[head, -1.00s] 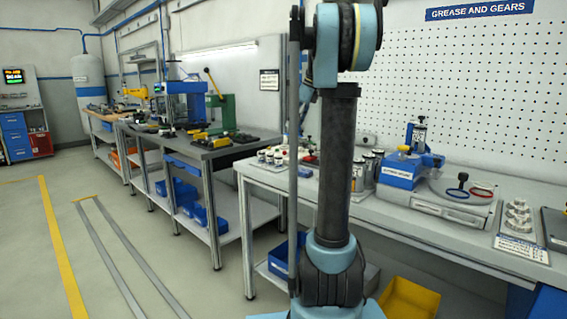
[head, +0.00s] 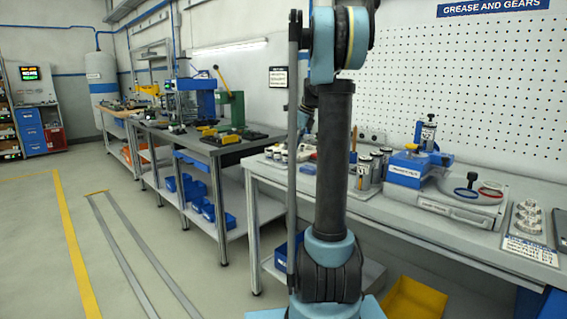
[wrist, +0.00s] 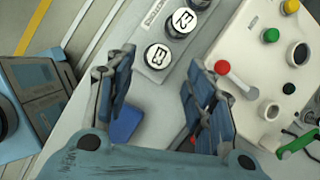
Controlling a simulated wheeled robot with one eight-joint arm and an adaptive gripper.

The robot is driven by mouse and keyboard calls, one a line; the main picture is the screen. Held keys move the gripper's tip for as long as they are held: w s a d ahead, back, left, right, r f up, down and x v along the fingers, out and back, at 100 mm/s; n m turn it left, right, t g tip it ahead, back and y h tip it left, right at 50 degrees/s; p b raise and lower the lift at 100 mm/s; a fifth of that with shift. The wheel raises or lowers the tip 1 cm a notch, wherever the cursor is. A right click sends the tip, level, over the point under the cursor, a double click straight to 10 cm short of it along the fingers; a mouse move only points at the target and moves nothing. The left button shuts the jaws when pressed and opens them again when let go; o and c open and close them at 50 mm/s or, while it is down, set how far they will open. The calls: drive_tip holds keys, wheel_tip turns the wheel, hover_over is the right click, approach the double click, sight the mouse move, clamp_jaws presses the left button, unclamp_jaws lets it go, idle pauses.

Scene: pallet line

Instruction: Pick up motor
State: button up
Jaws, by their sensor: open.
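My gripper (wrist: 160,62) is open and empty in the wrist view, above a light worktop. Short dark cylinders with white marked tops, possibly motors, stand in a grey holder ahead of the fingertips. The nearer cylinder (wrist: 160,60) shows between the fingertips, and another (wrist: 183,22) is beyond it. In the head view, my gripper is not clearly visible behind my arm.
A pale panel (wrist: 245,45) with coloured buttons and a red-knobbed lever (wrist: 222,68) lies right of the gripper. A blue piece (wrist: 125,124) shows between the fingers. In the head view, a blue fixture (head: 408,170) stands on the right bench; open floor lies left.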

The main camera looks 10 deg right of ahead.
sight(287, 154)
drive_tip(key=x, duration=0.5)
drive_tip(key=shift+a, duration=0.15)
clamp_jaws()
